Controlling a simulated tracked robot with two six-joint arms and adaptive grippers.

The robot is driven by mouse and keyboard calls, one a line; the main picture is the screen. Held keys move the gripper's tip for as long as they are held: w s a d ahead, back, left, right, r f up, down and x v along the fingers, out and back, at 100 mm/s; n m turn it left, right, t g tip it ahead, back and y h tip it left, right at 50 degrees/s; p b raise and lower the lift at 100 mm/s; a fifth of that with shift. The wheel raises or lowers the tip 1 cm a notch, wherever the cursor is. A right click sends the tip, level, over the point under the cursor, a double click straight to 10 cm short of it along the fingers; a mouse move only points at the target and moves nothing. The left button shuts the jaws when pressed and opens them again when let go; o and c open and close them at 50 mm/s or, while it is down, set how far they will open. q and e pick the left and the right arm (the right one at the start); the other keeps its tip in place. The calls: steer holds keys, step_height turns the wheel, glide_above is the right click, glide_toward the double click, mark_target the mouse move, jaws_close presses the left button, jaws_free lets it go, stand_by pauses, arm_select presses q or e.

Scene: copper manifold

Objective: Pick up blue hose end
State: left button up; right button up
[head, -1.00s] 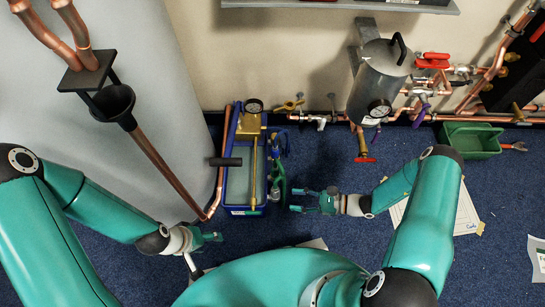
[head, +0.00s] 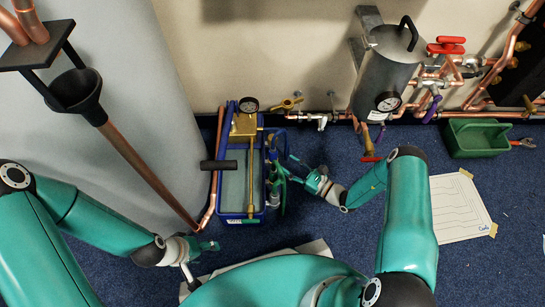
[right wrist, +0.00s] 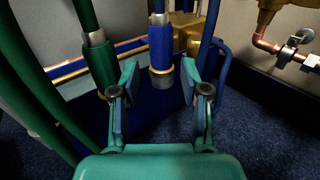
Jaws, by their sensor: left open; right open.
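The blue hose end (right wrist: 161,48) hangs upright in the right wrist view, a blue sleeve with a metal tip at its bottom. It shows between and just beyond the open fingers of my right gripper (right wrist: 158,85), with gaps on both sides. In the head view, my right gripper (head: 291,169) is at the right side of the blue test pump (head: 217,185); the blue end is too small to tell there. A green hose end (right wrist: 98,55) with a metal collar hangs left of the blue one. My left gripper (head: 208,246) is open and empty, low and left of the pump.
A copper pipe and black funnel (head: 77,92) stand left of the pump. A metal tank (head: 384,75) and copper pipes (head: 440,85) line the wall. A green box (head: 478,139) and a paper sheet (head: 462,207) lie right on the blue carpet.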

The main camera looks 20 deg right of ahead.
steer(key=b+x, duration=0.2)
steer(key=x, duration=0.3)
steer(key=shift+w+a, duration=0.2)
steer(key=shift+w, duration=0.15)
steer(key=shift+c, duration=0.3)
jaws_close()
